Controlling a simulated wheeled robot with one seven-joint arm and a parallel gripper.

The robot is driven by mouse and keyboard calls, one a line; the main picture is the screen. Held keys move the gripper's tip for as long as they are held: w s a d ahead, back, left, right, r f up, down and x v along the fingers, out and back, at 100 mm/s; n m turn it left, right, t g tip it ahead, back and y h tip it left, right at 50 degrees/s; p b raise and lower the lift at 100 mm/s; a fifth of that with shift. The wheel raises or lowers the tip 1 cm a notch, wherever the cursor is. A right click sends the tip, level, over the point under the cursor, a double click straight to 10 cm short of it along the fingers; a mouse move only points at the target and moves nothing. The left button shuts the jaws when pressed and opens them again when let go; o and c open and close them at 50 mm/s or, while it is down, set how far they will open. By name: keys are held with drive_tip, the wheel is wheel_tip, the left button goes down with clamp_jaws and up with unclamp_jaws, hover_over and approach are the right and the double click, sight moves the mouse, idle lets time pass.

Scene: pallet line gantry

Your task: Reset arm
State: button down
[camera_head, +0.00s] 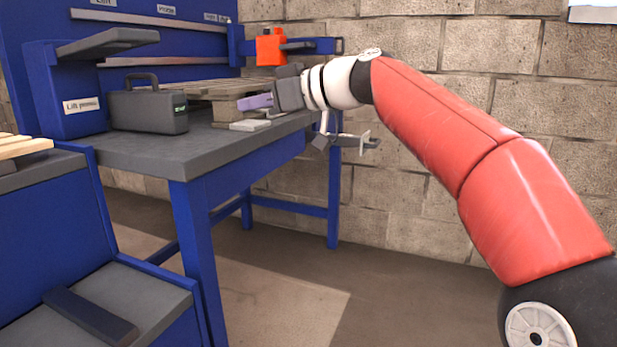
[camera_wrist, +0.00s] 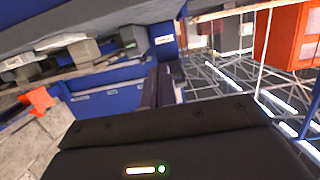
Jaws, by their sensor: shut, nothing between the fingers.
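My gripper (camera_head: 256,102) is at the end of my red arm, at the right end of the grey bench top (camera_head: 160,150), in front of the wooden pallet (camera_head: 185,89). Its fingers are shut with nothing between them. In the wrist view the two dark fingers (camera_wrist: 157,86) lie side by side beyond the black gripper body. My arm reaches in from the lower right and is stretched out towards the bench. I cannot tell whether the fingers touch anything on the bench.
A dark case (camera_head: 150,110) stands on the bench. An orange object (camera_head: 270,47) is at the back, near the block wall (camera_head: 420,215). A blue unit (camera_head: 80,250) stands at the left. The floor (camera_head: 300,300) right of the bench is clear.

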drive_tip(key=s+d+f+m+h, duration=0.2)
drive_tip(key=s+f+h, duration=0.2)
drive_tip(key=f, duration=0.4)
drive_tip(key=s+d+f+m+h, duration=0.2)
drive_tip(key=s+f+m+h, duration=0.15)
drive_tip(key=f, duration=0.45)
drive_tip(key=s+d+f+m+h, duration=0.7)
drive_tip(key=s+d+f+m, duration=0.1)
drive_tip(key=s+d+f, duration=1.25)
wheel_tip(320, 180, up, 14)
drive_tip(key=p, duration=1.3)
drive_tip(key=shift+w+d, duration=0.15)
drive_tip(key=shift+d, duration=0.05)
drive_tip(key=shift+a, duration=0.1)
